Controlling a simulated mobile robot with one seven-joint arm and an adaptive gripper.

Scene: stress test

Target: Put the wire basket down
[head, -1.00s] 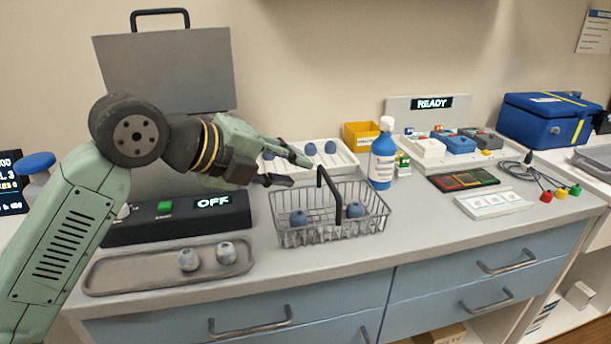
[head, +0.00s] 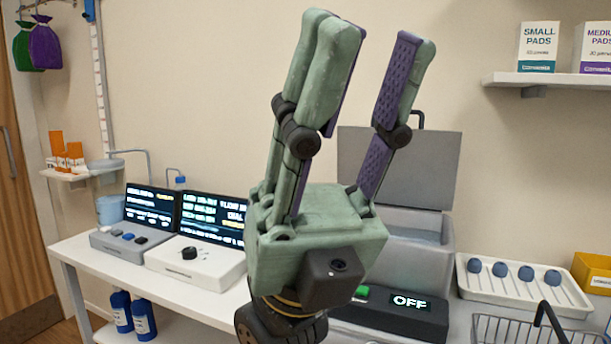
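The wire basket (head: 497,319) stands on the grey counter at the bottom right of the head view. Only its back rim and upper wires show; the rest is cut off by the frame edge, so its contents are out of sight. Its black handle (head: 541,316) stands up at the right. My gripper (head: 374,45) is raised high in front of the wall, fingers pointing up and spread wide, with nothing between them. It is well apart from the basket, up and to the left of it.
A white tray (head: 577,297) with several blue-grey balls and a yellow bin (head: 596,270) lie behind the basket. A grey box with a raised lid (head: 440,170) and the OFF device (head: 418,314) are behind my gripper. Monitors (head: 212,217) stand on the left table.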

